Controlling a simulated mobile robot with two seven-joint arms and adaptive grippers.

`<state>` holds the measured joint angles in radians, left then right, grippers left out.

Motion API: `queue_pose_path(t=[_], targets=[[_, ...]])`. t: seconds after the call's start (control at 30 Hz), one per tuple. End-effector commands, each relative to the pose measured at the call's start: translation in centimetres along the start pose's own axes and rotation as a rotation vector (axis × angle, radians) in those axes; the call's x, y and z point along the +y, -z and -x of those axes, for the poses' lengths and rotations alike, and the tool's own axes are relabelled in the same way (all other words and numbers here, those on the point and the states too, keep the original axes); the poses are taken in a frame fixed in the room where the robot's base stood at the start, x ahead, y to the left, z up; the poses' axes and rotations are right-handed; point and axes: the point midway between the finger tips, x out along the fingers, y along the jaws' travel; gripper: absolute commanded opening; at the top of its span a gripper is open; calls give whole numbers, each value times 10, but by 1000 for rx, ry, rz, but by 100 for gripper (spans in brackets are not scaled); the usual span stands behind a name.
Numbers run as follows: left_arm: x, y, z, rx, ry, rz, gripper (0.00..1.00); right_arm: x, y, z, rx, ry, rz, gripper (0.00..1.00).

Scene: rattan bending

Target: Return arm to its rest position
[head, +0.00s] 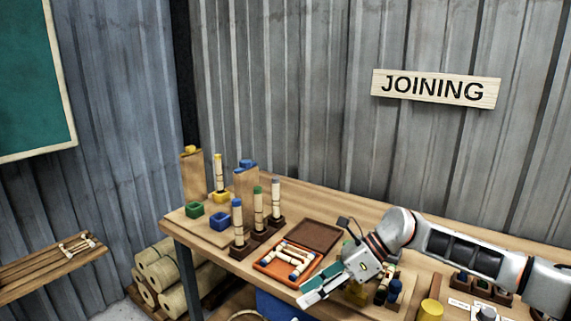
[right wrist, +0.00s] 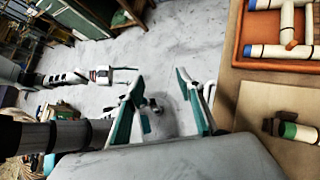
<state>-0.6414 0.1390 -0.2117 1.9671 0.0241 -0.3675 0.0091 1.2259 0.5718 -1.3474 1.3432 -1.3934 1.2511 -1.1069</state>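My right gripper (head: 322,286) is at the front edge of the wooden bench, beside the orange tray. In the right wrist view my right gripper (right wrist: 162,100) shows two teal-padded fingers spread apart with nothing between them, over the pale floor. My right arm reaches in from the right above the bench. My left gripper (right wrist: 122,76) shows small in the right wrist view, away from the bench over the floor. Its fingers look apart and empty. It is not in the head view.
The orange tray (head: 261,266) holds several pale rattan pieces with blue ends. Upright rods in dark holders (head: 258,232) and blue and green blocks stand at the bench's left. A yellow cup (head: 430,310) is at the right. Rattan rolls (head: 160,270) lie below left.

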Motion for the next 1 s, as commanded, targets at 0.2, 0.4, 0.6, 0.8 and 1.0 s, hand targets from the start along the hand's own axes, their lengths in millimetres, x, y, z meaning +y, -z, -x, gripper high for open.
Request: queue_pose_path(t=[0.2, 0.4, 0.6, 0.8, 1.0], targets=[[2, -7, 2, -12, -3, 2, 40, 59, -31, -76, -322, -178, -257, 37], [3, -9, 2, -15, -4, 1, 40, 88, -55, -99, -607, -311, -575, 37], [3, -9, 2, -15, -4, 1, 40, 87, -55, -97, -873, -417, -954, 37], [3, -9, 2, -15, -4, 1, 40, 66, -16, -87, -1117, -490, -1378, 37], [2, -8, 2, -13, -4, 1, 40, 43, 66, -80, -1343, -523, -1830, 37]])
